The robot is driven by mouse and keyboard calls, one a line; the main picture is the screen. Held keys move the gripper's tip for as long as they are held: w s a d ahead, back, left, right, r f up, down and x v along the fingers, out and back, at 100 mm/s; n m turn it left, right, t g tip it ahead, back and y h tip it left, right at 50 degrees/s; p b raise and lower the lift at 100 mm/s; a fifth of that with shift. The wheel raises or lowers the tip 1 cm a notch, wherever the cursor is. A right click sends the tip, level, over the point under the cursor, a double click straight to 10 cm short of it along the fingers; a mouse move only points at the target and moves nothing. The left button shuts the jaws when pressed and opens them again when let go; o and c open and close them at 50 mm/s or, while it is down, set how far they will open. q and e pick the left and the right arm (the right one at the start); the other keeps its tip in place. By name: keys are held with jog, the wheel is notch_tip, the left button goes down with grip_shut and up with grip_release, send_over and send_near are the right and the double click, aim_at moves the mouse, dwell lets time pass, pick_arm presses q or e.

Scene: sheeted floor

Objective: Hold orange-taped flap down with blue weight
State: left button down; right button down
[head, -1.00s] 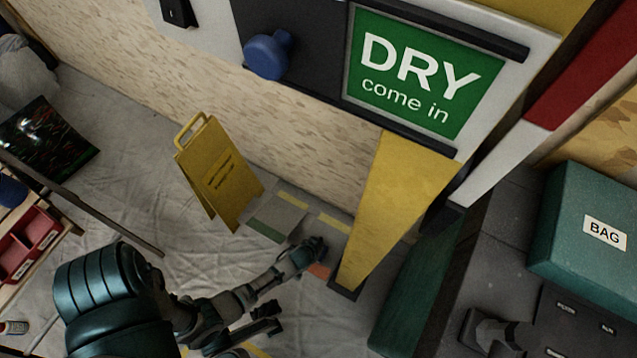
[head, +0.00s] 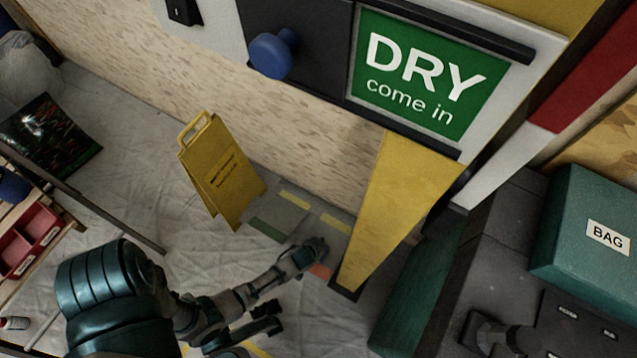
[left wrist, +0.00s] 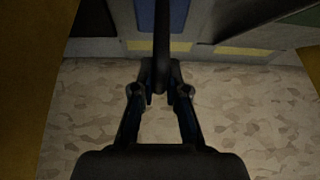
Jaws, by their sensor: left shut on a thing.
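Orange tape (head: 320,271) shows on the floor at the foot of the yellow panel, mostly behind my left arm, whose dark end lies just above and left of it. The flap under this tape is mostly hidden. In the left wrist view my left gripper (left wrist: 160,85) is shut on a thin dark bar (left wrist: 161,30); what the bar belongs to is unclear. A blue patch (left wrist: 145,17) lies behind the bar. I cannot make out the blue weight. A blue knob-like thing (head: 270,54) is on the dark wall panel.
A yellow folding sign (head: 221,170) stands left of the taped floor pieces, beside a chipboard wall (head: 300,150). The tapered yellow panel (head: 395,200) stands close on the right. A teal BAG box (head: 590,230) is far right. Pale sheeted floor lies open left of the sign.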

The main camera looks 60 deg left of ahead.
pick_arm(q)
jog(key=shift+w+f, duration=0.15)
jog(key=shift+f, duration=0.1)
dwell(0.5)
jog(key=c, duration=1.1)
grip_release()
jog(key=shift+s+f, duration=0.1)
jog(key=shift+s, duration=0.1)
jog(key=v, duration=1.2)
jog(key=shift+w, duration=0.1)
